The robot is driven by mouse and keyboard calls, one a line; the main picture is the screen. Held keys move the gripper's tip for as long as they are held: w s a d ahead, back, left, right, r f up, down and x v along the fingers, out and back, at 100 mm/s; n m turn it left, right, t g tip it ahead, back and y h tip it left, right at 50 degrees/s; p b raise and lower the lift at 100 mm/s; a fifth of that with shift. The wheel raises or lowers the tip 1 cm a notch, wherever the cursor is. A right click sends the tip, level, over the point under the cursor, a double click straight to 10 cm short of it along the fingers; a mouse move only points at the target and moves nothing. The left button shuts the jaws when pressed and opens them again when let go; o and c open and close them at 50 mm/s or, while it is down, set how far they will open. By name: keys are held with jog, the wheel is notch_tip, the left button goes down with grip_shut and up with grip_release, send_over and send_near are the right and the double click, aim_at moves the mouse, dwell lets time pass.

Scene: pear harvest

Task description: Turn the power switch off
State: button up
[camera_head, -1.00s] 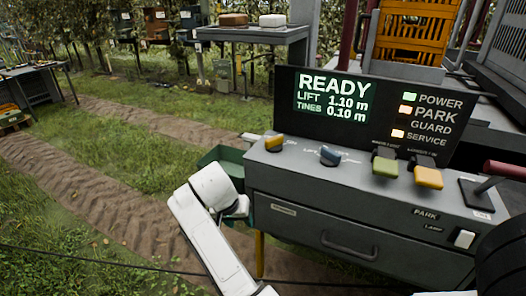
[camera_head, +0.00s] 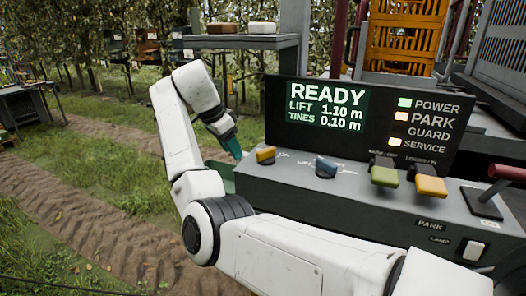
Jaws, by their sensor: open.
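The control box (camera_head: 350,205) has a sloped top with several controls. A yellow knob (camera_head: 266,155) sits at its left end, a blue knob (camera_head: 326,167) right of it, then a green switch (camera_head: 385,174) and a yellow switch (camera_head: 430,186). A white rocker (camera_head: 473,250) is on the front, under a lamp label. The small labels are too blurred to say which is the power switch. The display (camera_head: 327,107) reads READY, and the POWER light (camera_head: 405,103) glows green. My gripper (camera_head: 236,150), teal-tipped, is open, pointing down, just left of the yellow knob, apparently apart from it.
A red-handled lever (camera_head: 507,172) stands at the box's right end. A grey table (camera_head: 235,41) with two boxes is behind. Grass and a dirt track are open at left.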

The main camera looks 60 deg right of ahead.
jog(key=p, duration=0.1)
send_over(263, 150)
jog(key=w+a, duration=0.1)
jog(key=a, duration=0.2)
jog(key=shift+d+r, duration=0.1)
jog(key=shift+d, duration=0.15)
jog(key=shift+d+p+x, duration=0.2)
jog(key=shift+p+x, duration=0.2)
jog(key=shift+x, duration=2.35)
jog(key=shift+r, duration=0.1)
grip_shut()
